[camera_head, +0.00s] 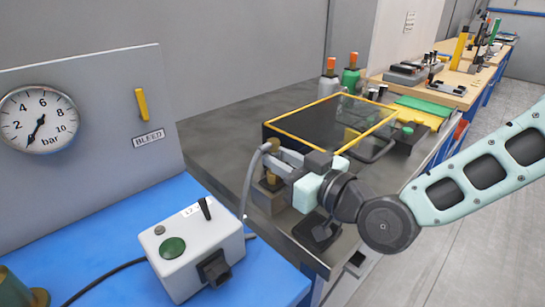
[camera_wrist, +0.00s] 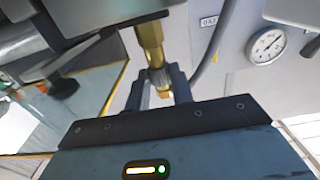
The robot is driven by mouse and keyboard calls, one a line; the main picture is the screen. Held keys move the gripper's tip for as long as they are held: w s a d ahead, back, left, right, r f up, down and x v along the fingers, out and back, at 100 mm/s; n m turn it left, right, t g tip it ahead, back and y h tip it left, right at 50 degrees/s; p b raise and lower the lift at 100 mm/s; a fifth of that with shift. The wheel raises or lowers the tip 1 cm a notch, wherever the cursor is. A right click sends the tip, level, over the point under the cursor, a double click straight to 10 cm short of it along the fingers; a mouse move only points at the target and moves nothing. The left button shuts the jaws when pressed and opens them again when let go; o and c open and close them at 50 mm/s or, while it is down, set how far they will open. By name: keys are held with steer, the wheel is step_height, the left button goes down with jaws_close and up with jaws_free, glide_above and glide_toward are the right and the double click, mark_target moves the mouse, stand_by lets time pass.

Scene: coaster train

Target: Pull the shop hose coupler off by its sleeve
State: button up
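In the head view my gripper (camera_head: 285,158) reaches left to the coupler, above a brass fitting (camera_head: 271,179) on a small block (camera_head: 268,198). The grey hose (camera_head: 246,185) curves down from the coupler. The coupler itself is mostly hidden by the fingers there.
A pressure gauge (camera_head: 39,118) has its needle pointing lower left. A yellow bleed lever (camera_head: 141,104) stands upright on the panel. A white box (camera_head: 194,250) with a green button sits on the blue bench. A yellow-edged clear cover (camera_head: 335,115) and bottles (camera_head: 329,80) stand behind my gripper.

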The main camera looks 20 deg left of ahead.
jaws_close()
steer(key=shift+r, duration=0.4)
steer(key=shift+r+p, duration=1.95)
steer(key=shift+r, duration=0.75)
